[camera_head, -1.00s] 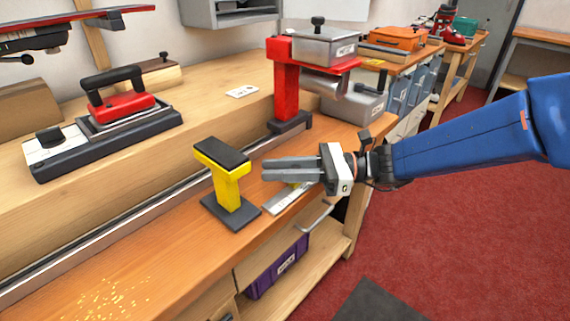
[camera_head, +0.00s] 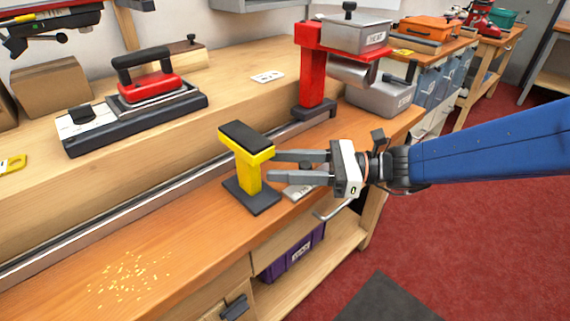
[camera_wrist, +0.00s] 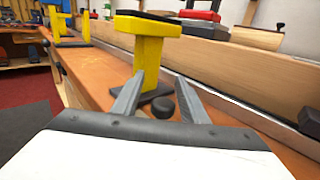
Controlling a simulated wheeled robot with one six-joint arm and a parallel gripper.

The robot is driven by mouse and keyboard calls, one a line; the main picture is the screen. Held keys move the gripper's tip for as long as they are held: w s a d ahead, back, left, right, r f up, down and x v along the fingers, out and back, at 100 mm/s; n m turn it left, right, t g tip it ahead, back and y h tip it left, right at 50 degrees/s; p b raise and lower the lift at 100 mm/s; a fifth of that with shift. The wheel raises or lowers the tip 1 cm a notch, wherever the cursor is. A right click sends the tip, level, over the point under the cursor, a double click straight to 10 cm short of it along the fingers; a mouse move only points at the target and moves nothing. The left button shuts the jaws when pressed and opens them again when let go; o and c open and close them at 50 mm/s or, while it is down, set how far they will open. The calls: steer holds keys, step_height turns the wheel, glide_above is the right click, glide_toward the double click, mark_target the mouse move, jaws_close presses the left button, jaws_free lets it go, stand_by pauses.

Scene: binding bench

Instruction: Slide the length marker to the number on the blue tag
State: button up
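My gripper (camera_head: 273,165) is open, its two fingers spread and pointing at the yellow T-shaped stand (camera_head: 249,174) with a black top and dark base. The gripper is just right of the stand's post in the head view. A small dark round knob (camera_wrist: 163,106) shows between the fingers in the wrist view, in front of the stand (camera_wrist: 150,55); I cannot tell if it is the length marker. A pale metal plate (camera_head: 298,191) lies on the bench under the fingers, partly hidden by them. I cannot make out a blue tag or any number on it.
A metal rail (camera_head: 130,219) runs along the bench (camera_head: 190,240) behind the stand. A red press (camera_head: 313,80) stands behind the gripper, and a red-and-black tool (camera_head: 148,90) sits on the raised shelf. The front left bench top is clear apart from yellow specks.

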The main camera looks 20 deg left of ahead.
steer(key=shift+w+d, duration=0.3)
steer(key=shift+d, duration=0.2)
steer(key=v, duration=1.6)
steer(key=shift+d, duration=0.2)
steer(key=s+d+f+n+t+h, duration=0.2)
steer(key=s+d+f+n+h, duration=0.25)
steer(key=s+d, duration=0.25)
steer(key=s+d+f+n+t+h, duration=0.1)
steer(key=d+n+t+h, duration=0.3)
steer(key=d, duration=0.9)
steer(key=s+d+f+n+t+h, duration=0.2)
steer(key=d+n+t+h, duration=0.3)
steer(key=d, duration=0.8)
steer(key=shift+s+d+f+t+h, duration=0.35)
steer(key=shift+f+h, duration=0.45)
steer(key=shift+h, duration=0.75)
steer(key=shift+w, duration=0.1)
